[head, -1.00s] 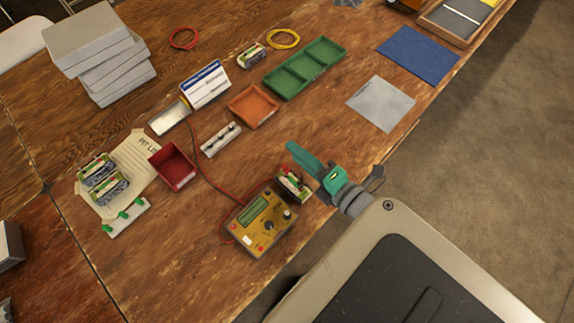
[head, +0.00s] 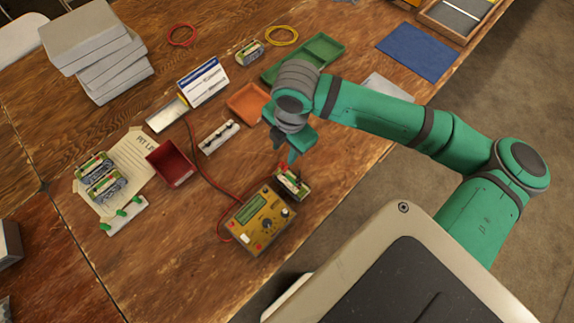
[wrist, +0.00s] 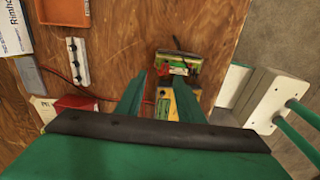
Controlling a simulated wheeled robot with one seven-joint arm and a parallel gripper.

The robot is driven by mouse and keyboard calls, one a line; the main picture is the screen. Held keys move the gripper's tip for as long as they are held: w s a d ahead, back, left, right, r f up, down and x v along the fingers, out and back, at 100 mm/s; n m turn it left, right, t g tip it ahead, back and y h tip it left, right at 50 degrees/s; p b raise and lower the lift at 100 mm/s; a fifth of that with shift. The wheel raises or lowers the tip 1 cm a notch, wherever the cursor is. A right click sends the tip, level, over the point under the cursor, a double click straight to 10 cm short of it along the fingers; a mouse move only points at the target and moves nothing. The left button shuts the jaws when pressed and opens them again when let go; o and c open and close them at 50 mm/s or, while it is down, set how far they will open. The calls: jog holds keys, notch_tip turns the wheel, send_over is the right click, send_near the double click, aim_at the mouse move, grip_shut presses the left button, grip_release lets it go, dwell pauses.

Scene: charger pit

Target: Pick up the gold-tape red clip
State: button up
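A small red part, likely the red clip (wrist: 164,69), shows at the near left side of a battery pack in the wrist view. It also shows on that pack in the head view (head: 288,181). It is too small to make out any gold tape on it. The battery pack (head: 292,184) stands beside the yellow charger (head: 256,220). My gripper (wrist: 161,78) is open and empty, its fingers pointing toward the pack and the red part. In the head view my gripper (head: 284,157) hangs just beyond the pack, apart from it as far as I can tell.
A red cable (head: 198,170) runs from the charger across the table. A red bin (head: 171,164), a terminal strip (head: 218,137) and an orange tray (head: 247,103) lie to the left. A green tray (head: 318,50) is partly behind my arm. The table's right edge is close.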

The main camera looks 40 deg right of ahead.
jog(key=shift+s+a+r+g, duration=0.15)
jog(key=shift+a+r+g, duration=0.15)
jog(key=shift+r+g, duration=0.3)
send_over(284, 165)
notch_tip(284, 165, down, 4)
jog(key=shift+s+r, duration=0.1)
jog(key=shift+s, duration=0.05)
jog(key=shift+f, duration=3.25)
grip_shut()
